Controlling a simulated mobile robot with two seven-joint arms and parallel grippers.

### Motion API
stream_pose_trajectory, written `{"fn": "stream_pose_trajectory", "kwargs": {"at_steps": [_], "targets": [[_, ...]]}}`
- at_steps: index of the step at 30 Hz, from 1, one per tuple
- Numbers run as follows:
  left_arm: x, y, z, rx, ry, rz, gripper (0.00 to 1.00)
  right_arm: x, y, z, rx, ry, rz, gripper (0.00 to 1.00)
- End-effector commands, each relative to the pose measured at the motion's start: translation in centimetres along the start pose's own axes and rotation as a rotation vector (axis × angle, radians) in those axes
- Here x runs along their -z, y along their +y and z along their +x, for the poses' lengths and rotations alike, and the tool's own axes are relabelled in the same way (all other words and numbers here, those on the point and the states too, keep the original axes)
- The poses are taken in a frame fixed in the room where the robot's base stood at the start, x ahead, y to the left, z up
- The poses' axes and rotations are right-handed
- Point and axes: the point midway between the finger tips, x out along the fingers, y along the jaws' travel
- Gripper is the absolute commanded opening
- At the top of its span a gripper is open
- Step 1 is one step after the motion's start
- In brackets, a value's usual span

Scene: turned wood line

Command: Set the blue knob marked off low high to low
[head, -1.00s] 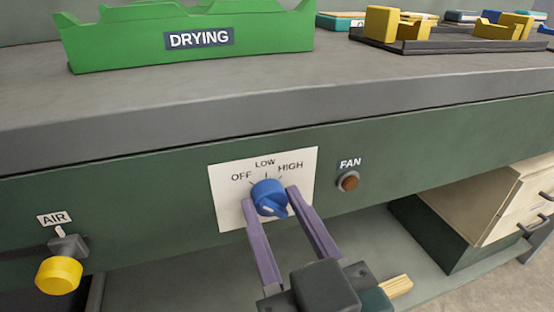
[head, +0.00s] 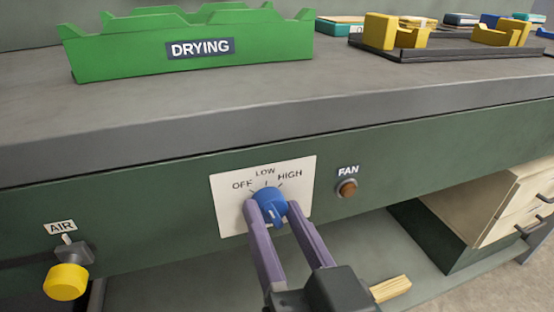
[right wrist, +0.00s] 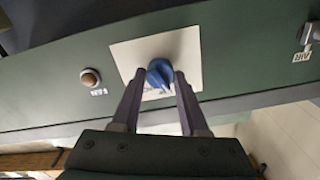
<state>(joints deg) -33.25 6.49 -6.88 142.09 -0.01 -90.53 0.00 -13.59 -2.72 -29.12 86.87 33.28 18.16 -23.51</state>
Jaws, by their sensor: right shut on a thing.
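The blue knob (head: 270,201) sits on a white plate (head: 304,195) lettered OFF, LOW and HIGH, on the green front panel below the bench top. Its raised ridge runs about up and down in the head view, roughly in line with the LOW mark; the upper end of the ridge is hard to make out. My right gripper (head: 272,207) is shut on the knob, one finger on each side. The right wrist view shows the knob (right wrist: 159,73) between the fingers. My left gripper is not in view.
A brown FAN button (head: 347,188) is right of the plate. A yellow AIR knob (head: 66,282) sticks out at lower left. A green DRYING rack (head: 110,62) and a dark tray with yellow blocks (head: 460,53) stand on the bench.

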Motion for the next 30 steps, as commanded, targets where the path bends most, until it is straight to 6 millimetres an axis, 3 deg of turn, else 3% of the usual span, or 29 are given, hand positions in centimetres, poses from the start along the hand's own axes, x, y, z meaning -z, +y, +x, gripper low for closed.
{"fn": "stream_pose_trajectory", "kwargs": {"at_steps": [15,30], "targets": [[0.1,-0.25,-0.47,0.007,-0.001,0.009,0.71,0.03,0.02,0.01,0.001,0.001,0.318,0.0],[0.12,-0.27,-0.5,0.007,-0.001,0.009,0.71,0.02,0.04,0.01,0.001,0.001,0.37,0.0]]}}
